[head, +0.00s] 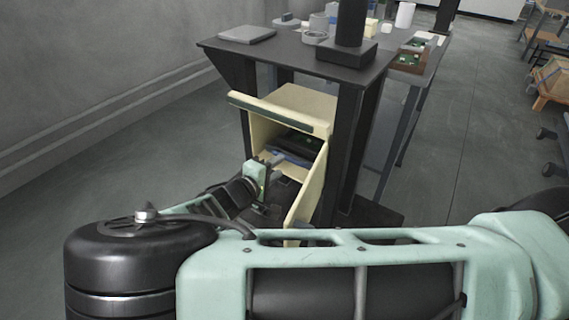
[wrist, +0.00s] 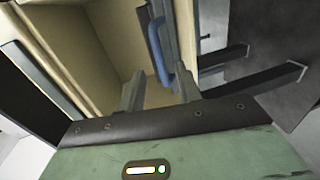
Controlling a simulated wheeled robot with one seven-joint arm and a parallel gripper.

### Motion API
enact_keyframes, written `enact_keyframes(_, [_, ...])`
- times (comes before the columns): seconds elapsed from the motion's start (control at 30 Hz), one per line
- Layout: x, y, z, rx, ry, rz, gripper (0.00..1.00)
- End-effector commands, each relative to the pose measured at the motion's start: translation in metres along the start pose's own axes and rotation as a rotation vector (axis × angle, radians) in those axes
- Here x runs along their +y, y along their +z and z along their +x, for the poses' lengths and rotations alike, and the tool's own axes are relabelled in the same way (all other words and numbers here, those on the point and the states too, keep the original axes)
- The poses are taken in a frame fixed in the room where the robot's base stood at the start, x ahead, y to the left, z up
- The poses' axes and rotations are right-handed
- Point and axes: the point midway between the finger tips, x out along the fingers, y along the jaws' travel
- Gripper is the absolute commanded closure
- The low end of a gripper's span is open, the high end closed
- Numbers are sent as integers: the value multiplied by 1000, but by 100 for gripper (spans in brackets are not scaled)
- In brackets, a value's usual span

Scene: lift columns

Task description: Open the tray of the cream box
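The cream box (head: 312,103) is mounted under the dark table, and its front is open, with a cream door panel (head: 308,190) swung out at the right. Inside is a dark tray (head: 296,142) with a blue handle (head: 290,158) on its front. The handle also shows in the wrist view (wrist: 158,52), ahead of my fingers and roughly in line with the gap between them. My gripper (wrist: 161,82) is open and empty, its two fingers apart. In the head view my gripper (head: 272,162) is at the box's opening, partly hidden by my arm. Whether a finger touches the handle I cannot tell.
The dark table (head: 300,55) above carries a flat grey object (head: 247,35) and several small items. Dark table legs (head: 347,160) stand right of the box. A grey wall is at the left.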

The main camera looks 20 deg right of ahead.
Motion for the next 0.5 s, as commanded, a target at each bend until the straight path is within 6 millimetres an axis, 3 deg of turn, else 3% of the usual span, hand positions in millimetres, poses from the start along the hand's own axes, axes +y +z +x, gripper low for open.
enact_keyframes(0.2, [-1,0,32,-1,1,0,66])
enact_keyframes(0.5, [0,0,44,0,0,0,66])
